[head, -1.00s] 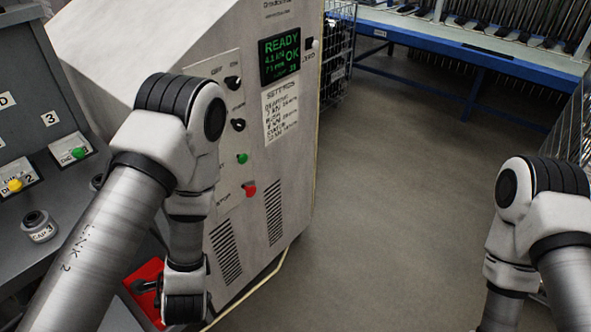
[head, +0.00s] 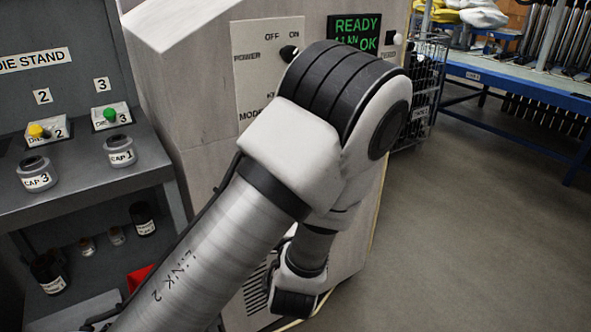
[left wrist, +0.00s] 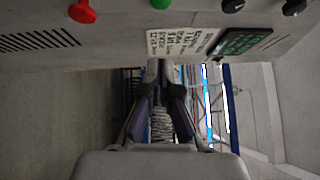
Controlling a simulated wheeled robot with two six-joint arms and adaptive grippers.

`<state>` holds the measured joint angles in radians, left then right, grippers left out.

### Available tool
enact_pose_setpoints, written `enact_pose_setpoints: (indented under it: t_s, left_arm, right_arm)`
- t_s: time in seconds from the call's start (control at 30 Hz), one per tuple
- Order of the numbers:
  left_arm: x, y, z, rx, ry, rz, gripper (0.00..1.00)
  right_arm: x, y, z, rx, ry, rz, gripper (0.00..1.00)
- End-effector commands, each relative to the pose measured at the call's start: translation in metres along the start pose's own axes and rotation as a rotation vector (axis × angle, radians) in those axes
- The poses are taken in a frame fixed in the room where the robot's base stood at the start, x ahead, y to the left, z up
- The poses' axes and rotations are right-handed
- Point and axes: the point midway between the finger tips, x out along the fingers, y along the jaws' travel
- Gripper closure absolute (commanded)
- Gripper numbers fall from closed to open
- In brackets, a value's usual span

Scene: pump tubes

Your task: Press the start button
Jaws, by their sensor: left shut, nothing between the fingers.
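In the left wrist view, a round green button (left wrist: 160,3) sits on the pale machine panel at the top edge, partly cut off. A red button (left wrist: 82,11) sits to its left. I cannot read a start label by either. My left gripper (left wrist: 166,68) is shut and empty, below the green button in that view and apart from it. In the head view my left arm covers the buttons and hides my left gripper. The machine's screen (head: 354,33) reads READY and OK; it also shows in the wrist view (left wrist: 241,42). My right gripper is out of view.
Black knobs (left wrist: 294,7) sit along the panel. A grey die stand (head: 50,105) with caps and coloured buttons stands at the left. A wire basket (head: 425,85) and a blue-edged bench (head: 510,82) are behind. The floor at right is clear.

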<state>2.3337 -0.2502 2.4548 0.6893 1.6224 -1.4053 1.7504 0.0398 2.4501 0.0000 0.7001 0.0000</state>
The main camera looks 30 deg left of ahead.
Motion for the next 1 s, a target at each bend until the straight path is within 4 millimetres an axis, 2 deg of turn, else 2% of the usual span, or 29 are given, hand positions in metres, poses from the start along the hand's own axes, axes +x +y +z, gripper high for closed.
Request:
enact_pose_setpoints:
  t_s: [0.17,0.6,0.8,1.0]
  left_arm:
    - [0.014,0.001,0.000,-0.005,-0.003,0.001,1.00]
    - [0.105,0.002,0.004,-0.005,-0.004,0.001,1.00]
    - [0.124,0.002,0.025,-0.003,-0.002,0.001,1.00]
    - [0.128,0.001,0.029,0.000,0.001,0.001,1.00]
  right_arm:
    - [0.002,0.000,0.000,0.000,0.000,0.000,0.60]
    - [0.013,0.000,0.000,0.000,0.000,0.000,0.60]
    - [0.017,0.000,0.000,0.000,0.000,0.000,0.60]
    - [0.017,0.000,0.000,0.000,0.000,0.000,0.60]
